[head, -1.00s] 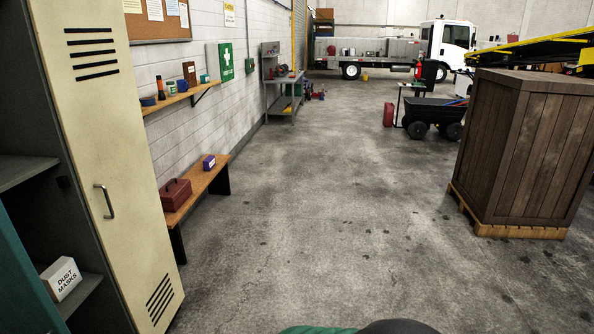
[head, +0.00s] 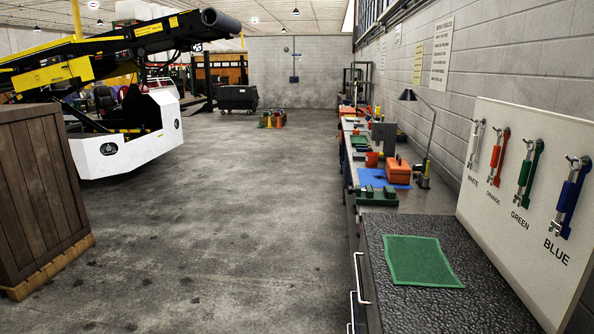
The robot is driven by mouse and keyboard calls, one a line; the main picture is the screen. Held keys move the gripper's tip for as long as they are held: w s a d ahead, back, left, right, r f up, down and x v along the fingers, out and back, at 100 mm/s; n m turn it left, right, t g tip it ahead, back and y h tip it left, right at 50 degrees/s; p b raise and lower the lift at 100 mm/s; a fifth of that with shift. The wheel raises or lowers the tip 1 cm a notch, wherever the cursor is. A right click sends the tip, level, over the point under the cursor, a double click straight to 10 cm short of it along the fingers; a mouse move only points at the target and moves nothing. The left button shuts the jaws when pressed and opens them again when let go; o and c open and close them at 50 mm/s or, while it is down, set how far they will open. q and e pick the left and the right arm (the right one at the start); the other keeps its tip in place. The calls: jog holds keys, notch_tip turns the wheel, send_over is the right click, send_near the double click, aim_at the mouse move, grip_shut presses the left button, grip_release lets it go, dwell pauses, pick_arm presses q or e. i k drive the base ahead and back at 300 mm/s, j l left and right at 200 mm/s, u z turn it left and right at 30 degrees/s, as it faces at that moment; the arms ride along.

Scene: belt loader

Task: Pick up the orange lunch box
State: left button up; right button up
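An orange box with a handle on top, which looks like the orange lunch box (head: 398,173), sits on the long workbench along the right wall. It stands at the edge of a blue mat (head: 371,178), beside the base of a desk lamp (head: 424,180). Neither of my grippers is in view.
The near bench top (head: 378,270) is dark and carries a green cloth (head: 421,261). A green vise-like tool (head: 377,195) and a red cup (head: 372,159) are near the orange box. A wooden crate (head: 38,190) stands at left. The floor (head: 230,240) between is clear.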

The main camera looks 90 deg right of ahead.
aim_at(398, 172)
jog(key=z, duration=2.7)
